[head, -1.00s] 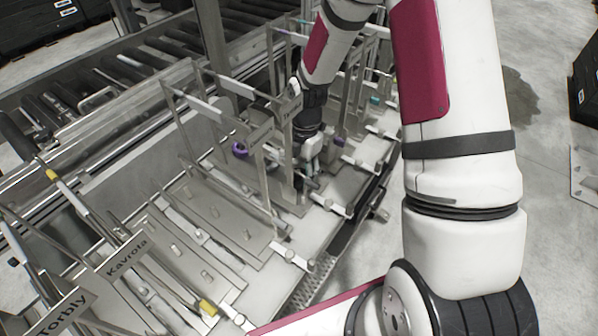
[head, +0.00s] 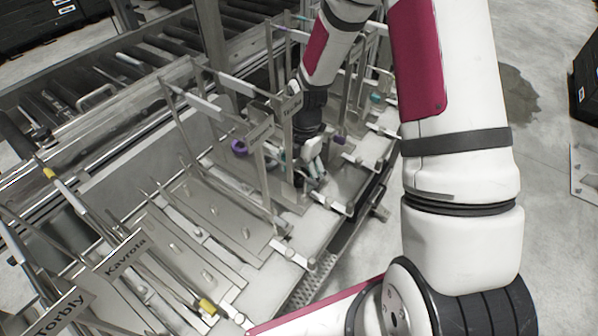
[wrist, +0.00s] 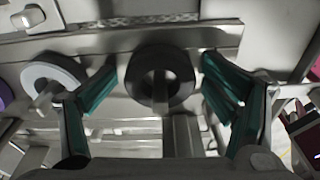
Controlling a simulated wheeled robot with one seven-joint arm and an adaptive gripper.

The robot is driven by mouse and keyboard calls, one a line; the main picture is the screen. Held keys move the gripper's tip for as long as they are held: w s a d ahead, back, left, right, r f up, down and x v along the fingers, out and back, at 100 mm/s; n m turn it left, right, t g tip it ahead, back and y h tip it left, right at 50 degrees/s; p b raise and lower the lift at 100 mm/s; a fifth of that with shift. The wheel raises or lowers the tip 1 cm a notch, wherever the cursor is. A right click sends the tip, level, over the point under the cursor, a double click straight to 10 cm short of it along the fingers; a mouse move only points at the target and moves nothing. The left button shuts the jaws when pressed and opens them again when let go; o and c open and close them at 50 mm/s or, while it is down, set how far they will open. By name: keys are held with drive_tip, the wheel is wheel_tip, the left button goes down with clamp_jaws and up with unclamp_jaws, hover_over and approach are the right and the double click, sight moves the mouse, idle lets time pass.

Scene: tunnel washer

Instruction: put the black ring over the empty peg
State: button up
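The black ring (wrist: 137,78) is in the middle of the wrist view, and a short grey peg (wrist: 160,99) shows through its hole. My gripper (wrist: 159,66) is open, with one green-padded finger on each side of the ring and a gap on both sides. In the head view my gripper (head: 311,158) is low among the upright frames. I cannot make out the black ring there. I cannot tell which peg is the empty one.
A light grey ring (wrist: 70,72) hangs around a peg left of the black ring, with a purple ring (wrist: 5,96) beyond it. The head view shows a purple ring (head: 239,147), upright metal frames (head: 267,182) close to my gripper, and name plates such as Kavrota (head: 127,254).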

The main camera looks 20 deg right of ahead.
drive_tip(key=shift+r, duration=0.15)
wheel_tip(320, 180, up, 12)
drive_tip(key=d, duration=0.1)
drive_tip(key=shift+w+d, duration=0.15)
drive_tip(key=shift+w, duration=0.25)
drive_tip(key=shift+s, duration=0.1)
